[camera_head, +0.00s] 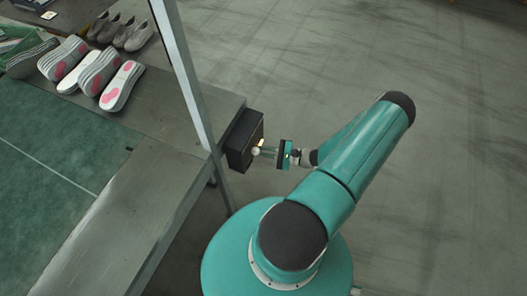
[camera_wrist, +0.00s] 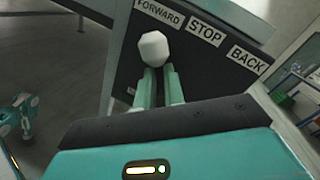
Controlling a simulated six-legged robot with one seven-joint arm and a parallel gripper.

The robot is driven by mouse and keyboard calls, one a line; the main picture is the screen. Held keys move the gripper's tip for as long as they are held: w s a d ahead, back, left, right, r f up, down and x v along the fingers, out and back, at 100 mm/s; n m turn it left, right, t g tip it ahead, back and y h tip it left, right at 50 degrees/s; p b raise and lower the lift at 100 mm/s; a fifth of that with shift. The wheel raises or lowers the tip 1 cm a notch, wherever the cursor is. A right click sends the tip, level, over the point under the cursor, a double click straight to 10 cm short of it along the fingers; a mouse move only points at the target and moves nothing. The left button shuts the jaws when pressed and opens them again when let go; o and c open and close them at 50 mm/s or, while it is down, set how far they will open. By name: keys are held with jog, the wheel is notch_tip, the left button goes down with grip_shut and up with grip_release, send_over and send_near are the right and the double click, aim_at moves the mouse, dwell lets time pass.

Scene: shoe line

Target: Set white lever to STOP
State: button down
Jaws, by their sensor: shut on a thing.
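The dark control box (camera_head: 241,142) is mounted at the end of the conveyor frame. In the wrist view its panel (camera_wrist: 205,75) carries the labels FORWARD (camera_wrist: 160,13), STOP (camera_wrist: 206,29) and BACK (camera_wrist: 247,59). The white lever's knob (camera_wrist: 153,48) sits just below the FORWARD label, to the left of STOP. It also shows in the head view as a small white knob (camera_head: 255,152). My gripper (camera_wrist: 159,72) is shut on the white lever, its two green fingers at the knob. The lever's shaft is hidden. My gripper (camera_head: 264,152) reaches the box from the right in the head view.
A grey metal post (camera_head: 182,75) rises beside the box. The conveyor with a green belt (camera_head: 50,150) lies at left, with several shoes and soles (camera_head: 121,87) behind it. The floor (camera_head: 330,60) at right is open.

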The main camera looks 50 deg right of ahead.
jog(key=m, duration=0.2)
jog(key=shift+w+d+r+m+t, duration=0.15)
jog(key=shift+d+r+m+t, duration=0.15)
jog(key=shift+d+m+t, duration=0.1)
jog(key=shift+w+d+r+m+t, duration=0.1)
jog(key=shift+d+m+t, duration=0.15)
jog(key=shift+m, duration=0.55)
jog(key=shift+w+d+f+m+t, duration=0.1)
jog(key=shift+d+m+t, duration=0.1)
jog(key=shift+m, duration=0.6)
jog(key=shift+w+d+r+m+t, duration=0.1)
jog(key=shift+d+m+t, duration=0.15)
jog(key=shift+m, duration=0.55)
jog(key=c, duration=1.5)
grip_release()
jog(key=shift+s+d, duration=0.1)
jog(key=shift+s, duration=0.05)
